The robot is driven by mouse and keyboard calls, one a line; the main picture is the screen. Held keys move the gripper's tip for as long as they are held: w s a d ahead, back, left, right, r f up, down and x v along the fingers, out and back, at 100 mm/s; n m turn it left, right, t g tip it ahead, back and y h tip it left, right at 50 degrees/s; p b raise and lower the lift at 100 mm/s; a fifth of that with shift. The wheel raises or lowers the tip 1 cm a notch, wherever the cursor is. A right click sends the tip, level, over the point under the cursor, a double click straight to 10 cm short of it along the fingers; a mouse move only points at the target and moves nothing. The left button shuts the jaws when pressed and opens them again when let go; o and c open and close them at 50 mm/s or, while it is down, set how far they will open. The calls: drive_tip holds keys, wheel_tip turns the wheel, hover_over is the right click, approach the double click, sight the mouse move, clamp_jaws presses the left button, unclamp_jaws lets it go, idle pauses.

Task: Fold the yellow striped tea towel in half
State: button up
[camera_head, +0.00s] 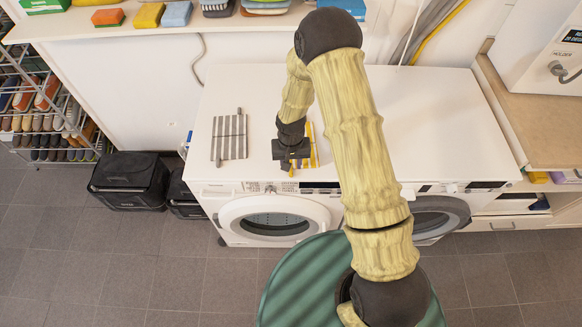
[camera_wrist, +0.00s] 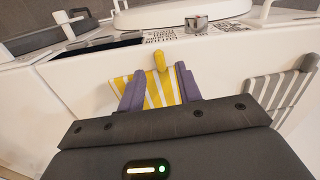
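The yellow and white striped tea towel (camera_head: 313,147) lies on the white washer top, largely hidden by my gripper (camera_head: 290,160) in the head view. In the wrist view the towel (camera_wrist: 162,92) shows between the two purple fingers of my gripper (camera_wrist: 159,82), with a yellow tab (camera_wrist: 160,58) at the machine's front edge. The fingers are apart, one on each side of the tab, and nothing is seen clamped. Whether the fingertips touch the towel, I cannot tell. The rest of the towel is hidden under my gripper.
A grey striped towel (camera_head: 230,137) lies flat to the left on the same top; it also shows in the wrist view (camera_wrist: 280,85). The white top (camera_head: 440,120) is clear to the right. A shelf with folded cloths and sponges (camera_head: 150,15) runs behind.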

sight(291, 172)
drive_tip(key=shift+f+p, duration=0.35)
drive_tip(key=shift+f, duration=1.65)
drive_tip(key=shift+c, duration=0.2)
clamp_jaws()
